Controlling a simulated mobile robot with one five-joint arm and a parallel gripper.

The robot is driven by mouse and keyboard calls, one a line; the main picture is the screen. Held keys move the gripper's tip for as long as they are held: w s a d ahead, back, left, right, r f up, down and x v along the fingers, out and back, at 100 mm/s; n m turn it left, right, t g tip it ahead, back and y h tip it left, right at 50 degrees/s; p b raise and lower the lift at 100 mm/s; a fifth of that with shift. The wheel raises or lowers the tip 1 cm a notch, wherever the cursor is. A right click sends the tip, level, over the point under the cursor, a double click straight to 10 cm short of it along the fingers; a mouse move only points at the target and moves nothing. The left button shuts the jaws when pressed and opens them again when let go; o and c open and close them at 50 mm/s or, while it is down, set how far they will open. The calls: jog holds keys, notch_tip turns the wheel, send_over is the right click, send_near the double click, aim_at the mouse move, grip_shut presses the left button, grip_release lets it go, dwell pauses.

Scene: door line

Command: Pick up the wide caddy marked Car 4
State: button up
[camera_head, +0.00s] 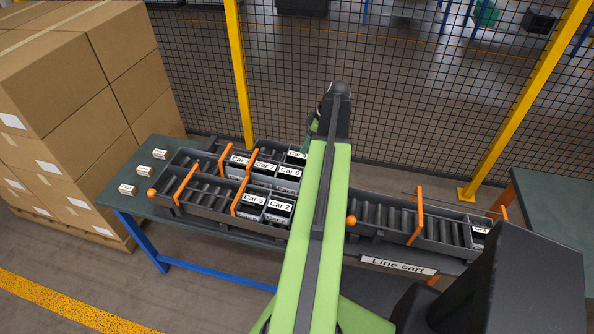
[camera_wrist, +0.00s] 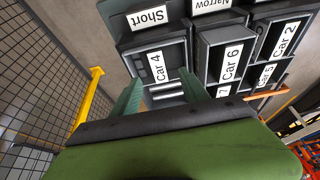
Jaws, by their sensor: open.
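A dark caddy labelled Car 4 (camera_wrist: 146,58) shows in the wrist view, under a panel marked Short (camera_wrist: 147,17). I cannot make out a Car 4 label in the head view, where my arm covers part of the rack. My gripper (camera_wrist: 160,84) is open, with its two green fingers pointing towards the Car 4 caddy. The fingertips overlap its lower part in the picture, and I cannot tell whether they touch it. Nothing is clearly held between them.
Caddies marked Car 6 (camera_wrist: 230,62) and Car 2 (camera_wrist: 286,40) stand close to the right. The rack with orange bars sits on a green table (camera_head: 124,193). A roller line cart (camera_head: 399,265), stacked cartons (camera_head: 70,110) and mesh fence (camera_head: 400,90) surround it.

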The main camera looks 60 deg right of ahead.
aim_at(298, 155)
jog(key=b+x, duration=0.1)
jog(key=x, duration=0.2)
jog(key=shift+s+d, duration=0.1)
jog(key=shift+s, duration=0.05)
jog(key=shift+f+b, duration=0.35)
jog(key=shift+b, duration=0.1)
jog(key=shift+w+r, duration=0.1)
jog(key=shift+w, duration=0.2)
jog(key=b+x, duration=0.4)
jog(key=x, duration=0.1)
jog(key=shift+w+b, duration=0.2)
jog(key=shift+b, duration=0.1)
grip_shut()
jog(key=shift+r, duration=0.1)
